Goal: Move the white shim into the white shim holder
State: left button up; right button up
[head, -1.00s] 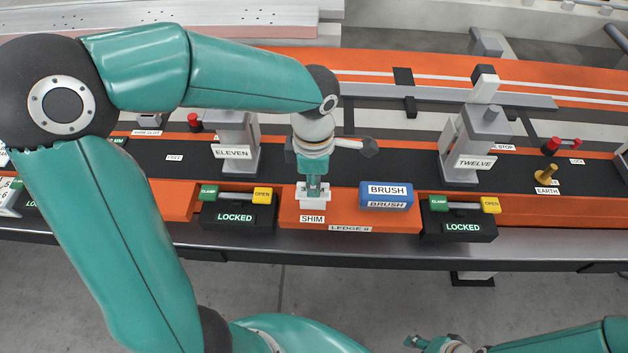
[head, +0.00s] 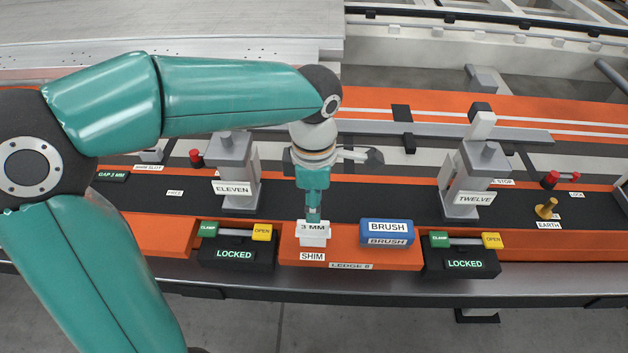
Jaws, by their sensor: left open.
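The white shim (head: 313,227), a small block marked 3 MM, is on the orange ledge above the SHIM label (head: 312,257). A narrower white part shows below its marked face; I cannot tell if this is a separate holder. My left gripper (head: 313,214) points down at the shim's top edge, open, with its fingertips just behind or above the 3 MM face. Whether they touch it is not clear. A small label reading SHIM SLOT (head: 149,168) is at the back left, partly by my arm; no white holder is clearly visible there. My right gripper is out of view.
A blue brush block (head: 387,233) sits close right of the shim. Black clamps marked LOCKED stand left (head: 236,253) and right (head: 463,263). Grey posts ELEVEN (head: 233,170) and TWELVE (head: 474,180) rise behind. The dark strip (head: 375,198) between them is largely clear.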

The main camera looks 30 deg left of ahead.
pick_arm(q)
notch_tip(320, 180, up, 6)
jog(key=shift+f, duration=0.15)
dwell(0.8)
